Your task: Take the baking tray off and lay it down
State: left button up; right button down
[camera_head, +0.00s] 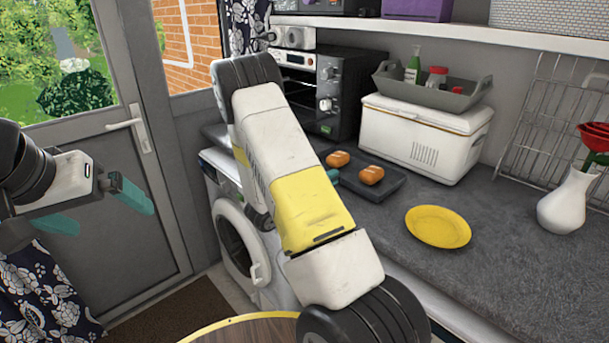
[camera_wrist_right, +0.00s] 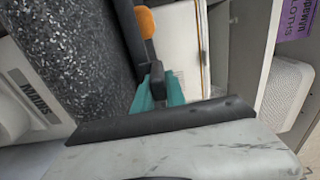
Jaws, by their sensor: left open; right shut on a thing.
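The dark baking tray (camera_head: 393,184) is at the counter, in front of the oven and the white box, with two orange-brown loaves (camera_head: 338,159) on it. I cannot tell whether it rests on the counter or is just above it. My right gripper (camera_wrist_right: 158,80) is shut on the tray's edge; in the head view my right arm hides most of it, with a bit of teal finger (camera_head: 335,177) showing beside the tray. Part of a loaf (camera_wrist_right: 146,22) shows in the right wrist view. My left gripper (camera_head: 112,218) is open and empty at the far left, before the door.
A black oven (camera_head: 345,90) stands behind the tray. A white box (camera_head: 420,135) with a grey caddy on top is behind right. A yellow plate (camera_head: 438,227) and a white vase (camera_head: 566,205) are on the counter. Free counter lies around the plate. A washing machine (camera_head: 222,180) is below.

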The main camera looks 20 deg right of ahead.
jog(key=shift+w+d, duration=0.1)
jog(key=shift+d, duration=0.2)
jog(key=shift+f, duration=0.6)
jog(key=c, duration=1.3)
grip_release()
jog(key=shift+a, duration=0.1)
jog(key=shift+v, duration=1.45)
jog(key=shift+v, duration=3.95)
